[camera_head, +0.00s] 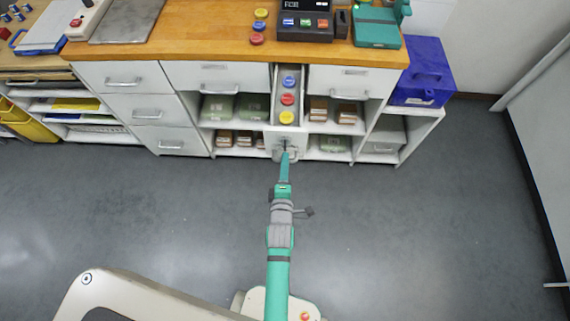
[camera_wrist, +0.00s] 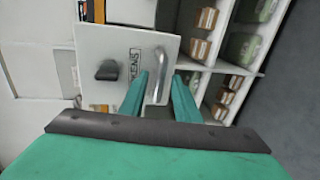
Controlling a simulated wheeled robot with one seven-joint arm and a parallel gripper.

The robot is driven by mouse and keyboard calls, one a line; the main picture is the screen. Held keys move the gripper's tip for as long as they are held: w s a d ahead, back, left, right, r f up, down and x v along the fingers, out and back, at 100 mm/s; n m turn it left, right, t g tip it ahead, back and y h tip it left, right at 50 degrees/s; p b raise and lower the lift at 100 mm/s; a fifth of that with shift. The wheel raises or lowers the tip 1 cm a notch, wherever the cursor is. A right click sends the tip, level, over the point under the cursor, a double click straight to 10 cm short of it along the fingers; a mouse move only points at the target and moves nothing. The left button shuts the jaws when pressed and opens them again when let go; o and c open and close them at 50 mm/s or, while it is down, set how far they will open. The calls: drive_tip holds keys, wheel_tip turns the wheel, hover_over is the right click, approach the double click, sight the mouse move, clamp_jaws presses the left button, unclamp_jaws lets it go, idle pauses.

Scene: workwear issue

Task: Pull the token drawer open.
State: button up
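The token drawer (camera_head: 272,101) stands pulled out from the cabinet in the head view, with blue, red and yellow tokens in a row inside. Its pale front fills the middle of the wrist view (camera_wrist: 115,50), with a dark knob or lock, a partly hidden label ending in "KENS" and a metal bar handle (camera_wrist: 159,66). My gripper (camera_head: 286,156) is at the drawer front. In the wrist view its two green fingers (camera_wrist: 160,84) stand apart on either side of the handle, with a gap on the right. Contact with the left finger is unclear.
The wooden counter (camera_head: 190,48) above holds a dark device (camera_head: 304,22), a green case (camera_head: 376,28) and loose tokens. Shelves with boxes and packs flank the drawer. A blue crate (camera_head: 424,72) stands at right. The grey floor (camera_head: 400,230) in front is clear.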

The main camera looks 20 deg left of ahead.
drive_tip(key=v, duration=1)
drive_tip(key=shift+s, duration=0.35)
drive_tip(key=shift+d+r, duration=0.1)
drive_tip(key=shift+d, duration=0.05)
drive_tip(key=s+d+r+m+h, duration=0.2)
drive_tip(key=s+d+r+m, duration=0.3)
drive_tip(key=s+m, duration=0.4)
drive_tip(key=s+d+r+m+h, duration=0.1)
drive_tip(key=s+d+r+m, duration=0.3)
drive_tip(key=s+m, duration=0.5)
drive_tip(key=r+m, duration=0.1)
drive_tip(key=m, duration=0.1)
drive_tip(key=shift+s+d+r+m+h, duration=0.2)
drive_tip(key=shift+d+r+m+h, duration=0.15)
drive_tip(key=shift+d+m+h, duration=0.05)
drive_tip(key=shift+w, duration=0.1)
